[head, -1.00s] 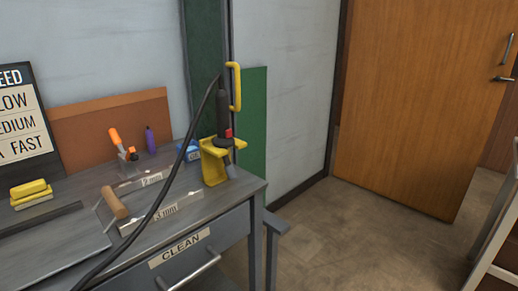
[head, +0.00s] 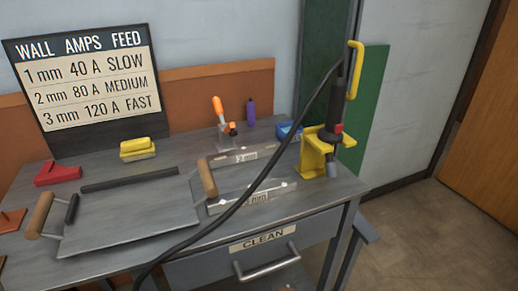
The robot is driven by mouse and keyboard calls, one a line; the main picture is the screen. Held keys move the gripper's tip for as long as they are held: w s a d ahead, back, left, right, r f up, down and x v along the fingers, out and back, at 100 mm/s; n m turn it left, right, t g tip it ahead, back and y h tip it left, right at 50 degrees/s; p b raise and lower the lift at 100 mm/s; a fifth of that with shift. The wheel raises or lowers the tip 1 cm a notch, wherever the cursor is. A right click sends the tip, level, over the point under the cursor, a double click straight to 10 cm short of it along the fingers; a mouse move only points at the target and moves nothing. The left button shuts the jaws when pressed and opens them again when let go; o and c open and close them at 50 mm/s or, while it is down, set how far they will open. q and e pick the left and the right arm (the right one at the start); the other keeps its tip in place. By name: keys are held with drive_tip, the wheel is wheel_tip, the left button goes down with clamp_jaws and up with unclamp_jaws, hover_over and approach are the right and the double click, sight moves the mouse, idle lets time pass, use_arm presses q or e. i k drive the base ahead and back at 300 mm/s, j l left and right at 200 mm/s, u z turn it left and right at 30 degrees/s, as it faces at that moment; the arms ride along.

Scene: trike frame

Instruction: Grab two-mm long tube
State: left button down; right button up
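A grey metal piece with a "2 mm" label (head: 268,152) sits on the workbench, behind a similar piece with a "3 mm" label (head: 283,188). I cannot tell whether either one is a tube or a holder. A long dark bar (head: 143,180) lies at the back edge of a grey tray. No thing in view is clearly a long tube marked two mm. Neither of my grippers is in view.
The workbench has a drawer marked CLEAN (head: 264,239). A yellow holder (head: 313,158) carries a torch (head: 336,104), whose black cable crosses the bench. A tray with wooden handles (head: 125,217), a red angle piece (head: 57,173) and a yellow block (head: 137,148) also lie there.

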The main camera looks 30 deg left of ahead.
sight(222, 160)
drive_tip(key=k, duration=0.6)
drive_tip(key=u, duration=1.65)
drive_tip(key=l+u, duration=0.3)
drive_tip(key=u, duration=0.15)
drive_tip(key=l+u, duration=0.3)
drive_tip(key=u, duration=0.15)
drive_tip(key=k+l, duration=0.1)
drive_tip(key=l, duration=0.45)
drive_tip(key=k+l, duration=0.1)
drive_tip(key=l, duration=0.5)
drive_tip(key=k+l, duration=0.1)
drive_tip(key=l, duration=0.45)
drive_tip(key=k+l, duration=0.1)
drive_tip(key=l, duration=1.05)
drive_tip(key=k+l, duration=0.15)
drive_tip(key=l, duration=0.45)
